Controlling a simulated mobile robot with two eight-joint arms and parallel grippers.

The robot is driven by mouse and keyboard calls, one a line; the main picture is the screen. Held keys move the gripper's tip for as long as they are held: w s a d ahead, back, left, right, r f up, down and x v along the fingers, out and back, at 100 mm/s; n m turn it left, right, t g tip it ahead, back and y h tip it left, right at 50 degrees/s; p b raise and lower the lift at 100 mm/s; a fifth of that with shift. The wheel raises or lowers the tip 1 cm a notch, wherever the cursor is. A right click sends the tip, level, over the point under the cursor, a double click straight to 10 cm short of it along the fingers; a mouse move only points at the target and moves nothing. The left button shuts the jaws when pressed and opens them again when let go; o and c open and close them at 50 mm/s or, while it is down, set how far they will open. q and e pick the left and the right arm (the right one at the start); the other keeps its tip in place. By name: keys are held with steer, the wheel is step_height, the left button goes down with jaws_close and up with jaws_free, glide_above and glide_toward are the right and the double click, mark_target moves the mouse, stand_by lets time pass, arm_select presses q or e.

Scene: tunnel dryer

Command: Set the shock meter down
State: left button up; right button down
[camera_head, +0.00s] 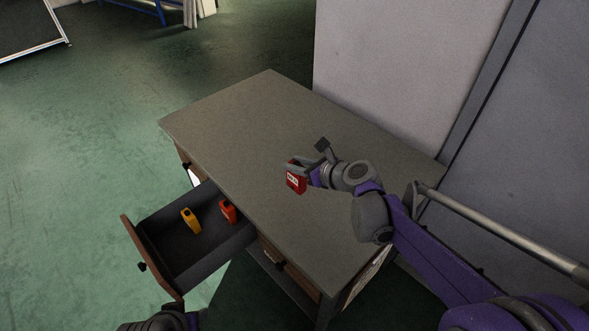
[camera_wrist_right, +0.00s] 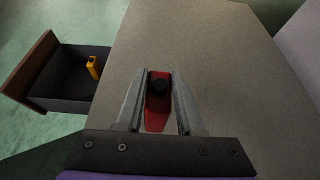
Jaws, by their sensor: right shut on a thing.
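The shock meter appears to be the small red device (camera_head: 296,183) with a pale label, held over the grey tabletop. My right gripper (camera_head: 298,173) is shut on it. In the right wrist view the red device (camera_wrist_right: 158,118), with a round black knob, sits between the two fingers of my right gripper (camera_wrist_right: 160,100). I cannot tell whether its underside touches the tabletop. A dark part of my left arm shows at the bottom edge of the head view; its fingers are not clear.
The desk top (camera_head: 255,120) is otherwise bare, with free room all around. An open drawer (camera_head: 165,262) at the left holds a yellow device (camera_head: 190,221) and a red-orange device (camera_head: 228,211). A grey-white wall (camera_head: 400,70) stands behind the desk's right side.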

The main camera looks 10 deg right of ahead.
mark_target(296, 176)
steer(key=shift+a+f, duration=0.1)
steer(key=shift+f, duration=2.05)
steer(key=shift+f+b, duration=0.25)
steer(key=shift+b, duration=0.15)
steer(key=c, duration=0.5)
jaws_free()
steer(key=shift+c, duration=0.2)
steer(key=shift+r, duration=0.1)
